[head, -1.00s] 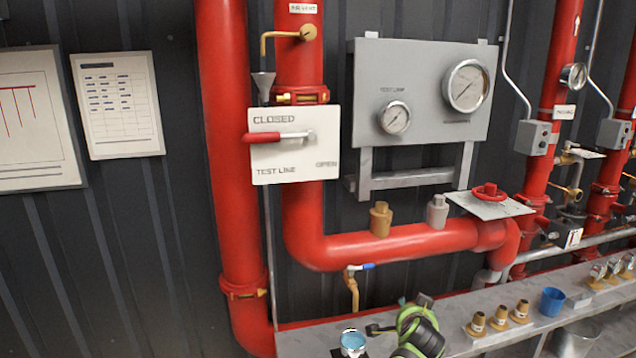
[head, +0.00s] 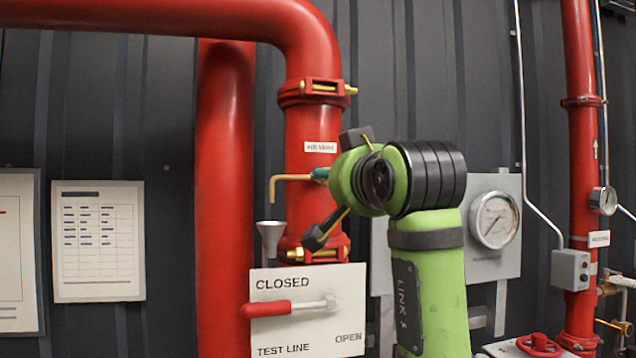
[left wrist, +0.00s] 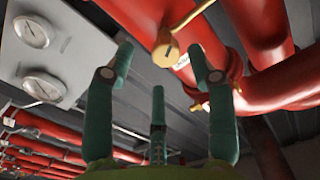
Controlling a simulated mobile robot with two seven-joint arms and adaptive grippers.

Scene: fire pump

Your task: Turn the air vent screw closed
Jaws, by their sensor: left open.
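The brass air vent pipe (head: 288,178) comes off the upright red pipe, below a white label (head: 321,147), and bends down at its left end. My left gripper (head: 322,176) is at this fitting, with a teal fingertip beside the brass; its own links and body hide the screw in the head view. In the left wrist view the round brass vent screw (left wrist: 166,53) shows beyond and between the spread teal fingers of my left gripper (left wrist: 160,50). The fingers are open and hold nothing; I cannot tell whether one touches the brass. My right gripper is not in view.
A funnel (head: 270,237) stands below the brass outlet. The test line plate (head: 308,283) with its red-handled lever (head: 285,308) is below that. A grey gauge panel (head: 508,255) is behind my left arm. Red pipe flanges (head: 318,92) lie just above.

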